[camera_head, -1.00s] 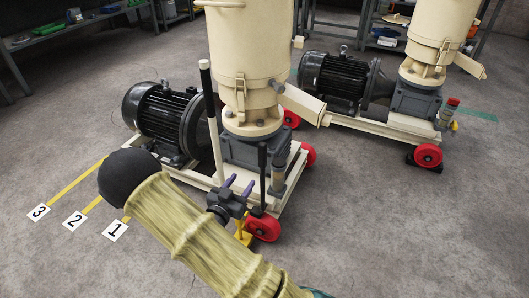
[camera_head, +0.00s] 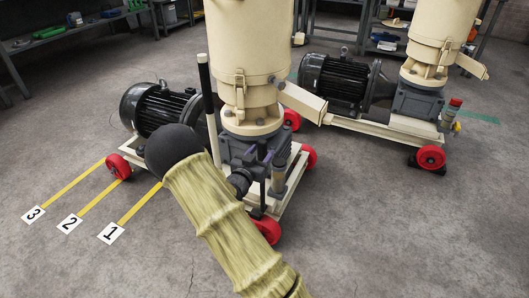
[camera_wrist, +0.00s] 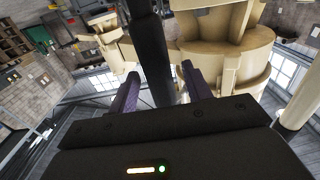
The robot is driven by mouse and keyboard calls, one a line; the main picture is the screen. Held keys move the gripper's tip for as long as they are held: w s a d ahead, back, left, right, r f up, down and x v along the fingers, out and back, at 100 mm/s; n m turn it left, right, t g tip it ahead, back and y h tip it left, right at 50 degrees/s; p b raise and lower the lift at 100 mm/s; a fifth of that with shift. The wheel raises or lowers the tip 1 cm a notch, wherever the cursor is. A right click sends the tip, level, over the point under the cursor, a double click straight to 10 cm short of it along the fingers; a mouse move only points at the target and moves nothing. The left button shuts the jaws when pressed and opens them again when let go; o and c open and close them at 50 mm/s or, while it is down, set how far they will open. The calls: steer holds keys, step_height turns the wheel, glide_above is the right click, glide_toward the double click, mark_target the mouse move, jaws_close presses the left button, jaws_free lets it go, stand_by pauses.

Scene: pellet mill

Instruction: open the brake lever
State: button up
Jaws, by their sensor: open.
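A dark upright lever (camera_head: 263,177), which looks like the brake lever, stands at the near end of the front cream pellet mill (camera_head: 247,60). My gripper (camera_head: 256,156) is at the lever's upper part with its purple fingers apart. In the wrist view a dark bar (camera_wrist: 151,55), seemingly this lever, runs down between the two purple fingers (camera_wrist: 160,90). The fingers stand on either side of it with gaps, so it is not clamped. My forearm hides the lower left of the mill's frame.
A tall cream post with a black grip (camera_head: 204,85) stands just left of the mill body. A black motor (camera_head: 160,107) and red wheels (camera_head: 119,166) are on the same frame. A second mill (camera_head: 415,60) stands behind right. Floor markers (camera_head: 69,223) lie left on clear floor.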

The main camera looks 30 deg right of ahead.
steer(key=shift+b+x, duration=0.35)
steer(key=shift+x, duration=1.25)
jaws_close()
steer(key=shift+d, duration=0.1)
